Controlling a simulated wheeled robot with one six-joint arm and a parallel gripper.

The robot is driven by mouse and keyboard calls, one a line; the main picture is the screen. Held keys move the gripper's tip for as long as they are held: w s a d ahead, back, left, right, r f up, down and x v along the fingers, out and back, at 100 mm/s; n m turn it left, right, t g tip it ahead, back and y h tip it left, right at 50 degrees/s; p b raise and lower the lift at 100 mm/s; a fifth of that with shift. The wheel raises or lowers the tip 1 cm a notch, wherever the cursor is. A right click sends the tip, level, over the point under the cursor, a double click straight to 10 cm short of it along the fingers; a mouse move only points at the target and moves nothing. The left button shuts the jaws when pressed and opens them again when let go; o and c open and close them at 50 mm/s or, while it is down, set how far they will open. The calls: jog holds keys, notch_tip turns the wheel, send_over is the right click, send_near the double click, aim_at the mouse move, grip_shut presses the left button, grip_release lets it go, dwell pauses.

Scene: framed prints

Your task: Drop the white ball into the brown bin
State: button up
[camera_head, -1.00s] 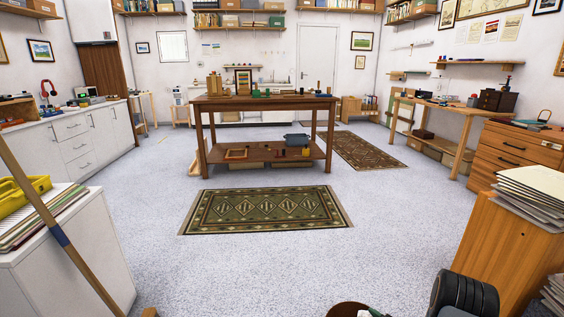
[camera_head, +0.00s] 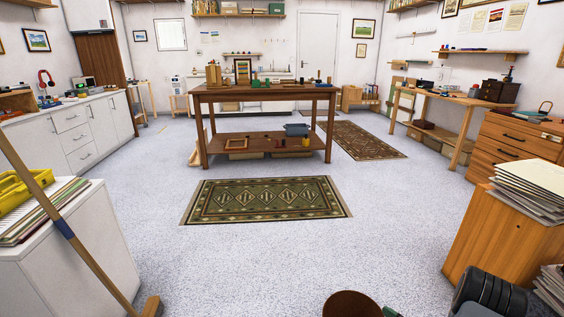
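A brown round bin (camera_head: 352,304) shows at the bottom edge, right of centre. Only its upper part is in the frame, and its inside looks dark brown with no ball visible in the part that shows. I see no white ball anywhere in the view. My gripper is not in the frame, so I cannot see whether it holds anything.
A patterned rug (camera_head: 265,200) lies on open speckled floor before a wooden workbench (camera_head: 264,93). A broom (camera_head: 70,235) leans by the white cabinet (camera_head: 85,270) at left. A wooden cabinet (camera_head: 500,255) with papers stands at right. A small green thing (camera_head: 391,312) borders the bin.

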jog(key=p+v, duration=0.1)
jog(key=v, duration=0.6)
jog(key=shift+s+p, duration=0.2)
jog(key=shift+p, duration=0.15)
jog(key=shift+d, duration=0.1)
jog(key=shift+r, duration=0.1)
